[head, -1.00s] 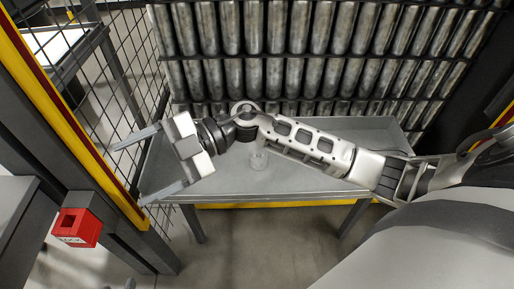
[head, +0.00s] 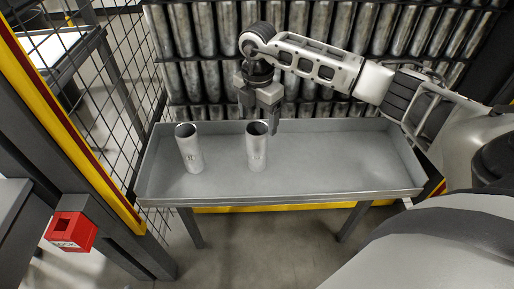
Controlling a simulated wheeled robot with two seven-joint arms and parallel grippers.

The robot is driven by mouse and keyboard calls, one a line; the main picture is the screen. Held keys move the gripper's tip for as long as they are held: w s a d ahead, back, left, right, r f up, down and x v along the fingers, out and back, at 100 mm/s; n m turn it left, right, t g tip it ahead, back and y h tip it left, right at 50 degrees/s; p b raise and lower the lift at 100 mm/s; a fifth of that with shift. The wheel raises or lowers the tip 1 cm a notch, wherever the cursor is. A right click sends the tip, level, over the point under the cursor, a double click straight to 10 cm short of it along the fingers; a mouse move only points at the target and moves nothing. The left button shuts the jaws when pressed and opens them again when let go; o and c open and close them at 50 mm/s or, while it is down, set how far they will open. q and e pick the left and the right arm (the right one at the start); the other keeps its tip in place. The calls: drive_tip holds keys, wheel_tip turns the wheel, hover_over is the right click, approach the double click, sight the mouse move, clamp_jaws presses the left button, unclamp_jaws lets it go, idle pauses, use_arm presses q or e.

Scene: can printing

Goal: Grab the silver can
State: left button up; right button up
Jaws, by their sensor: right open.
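Two silver cans stand upright on the grey tray table: the left can (head: 190,150) and the right can (head: 257,148). Both show dark open tops. My right gripper (head: 257,117) is open and points down at the right can's top, on the can's far side in the picture. One finger shows just right of the can's rim and the other is partly hidden behind the wrist and can. I cannot tell whether a finger touches the can. My left gripper is out of view.
The grey tray table (head: 330,178) has a raised rim and is bare on its right half. A rack of several metal cylinders (head: 185,85) stands behind it. A wire mesh fence (head: 110,75) and yellow-edged post (head: 80,135) border the left. A red box (head: 70,232) is at lower left.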

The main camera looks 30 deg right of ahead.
sight(257, 138)
drive_tip(key=shift+s+a+f, duration=0.1)
drive_tip(key=shift+a+f, duration=0.05)
drive_tip(key=shift+f, duration=1.65)
drive_tip(key=shift+s+a+f, duration=0.1)
drive_tip(key=shift+f, duration=1.65)
drive_tip(key=c, duration=1)
